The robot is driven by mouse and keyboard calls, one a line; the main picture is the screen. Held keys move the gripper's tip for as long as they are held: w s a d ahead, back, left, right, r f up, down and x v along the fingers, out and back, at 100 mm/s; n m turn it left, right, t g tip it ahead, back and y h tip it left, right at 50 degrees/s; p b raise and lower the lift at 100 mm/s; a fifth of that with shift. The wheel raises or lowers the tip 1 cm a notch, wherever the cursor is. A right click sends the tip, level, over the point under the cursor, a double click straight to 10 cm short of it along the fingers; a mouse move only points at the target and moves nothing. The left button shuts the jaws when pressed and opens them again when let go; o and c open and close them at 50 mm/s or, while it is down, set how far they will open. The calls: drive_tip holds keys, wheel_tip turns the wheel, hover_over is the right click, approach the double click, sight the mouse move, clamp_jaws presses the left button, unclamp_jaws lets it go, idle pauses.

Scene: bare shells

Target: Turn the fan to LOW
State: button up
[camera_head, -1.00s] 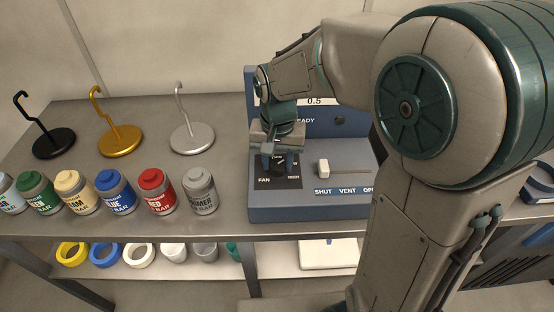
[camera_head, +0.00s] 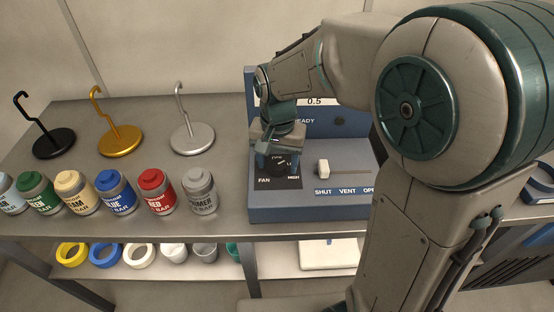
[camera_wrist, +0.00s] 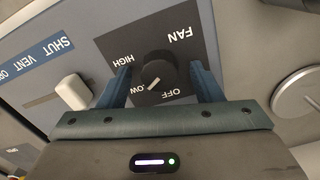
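The fan knob (camera_wrist: 158,72) is a dark round dial on a black plate marked FAN, OFF, LOW and HIGH. In the wrist view its white pointer line points at LOW. The knob also shows in the head view (camera_head: 280,167), its white mark towards the partly hidden LOW label. My gripper (camera_wrist: 161,82) is open, one finger on each side of the knob with clear gaps to it. In the head view my gripper (camera_head: 276,155) is just above and behind the knob and hides part of the plate.
On the same blue panel (camera_head: 300,207), a white slider (camera_head: 323,167) sits at SHUT, right of the fan plate. Several paint jars (camera_head: 157,190) and hook stands (camera_head: 119,138) stand on the bench to the left. My arm covers the panel's right side.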

sight(278, 164)
wheel_tip(278, 164, up, 14)
idle(0.6)
drive_tip(key=shift+f, duration=0.1)
drive_tip(key=s+d+f+n+t, duration=0.1)
drive_tip(key=s+d+f, duration=0.3)
drive_tip(key=s+d, duration=0.2)
drive_tip(key=shift+s+d+n+t, duration=0.2)
drive_tip(key=shift+d+n+t, duration=0.1)
drive_tip(key=shift+d, duration=0.4)
drive_tip(key=shift+n+t, duration=0.7)
drive_tip(key=shift+n, duration=0.1)
drive_tip(key=s+d+f, duration=0.1)
drive_tip(key=s, duration=0.1)
drive_tip(key=s+d+f, duration=0.1)
drive_tip(key=s+f, duration=0.1)
drive_tip(key=s+d+f, duration=0.2)
drive_tip(key=shift+c, duration=0.3)
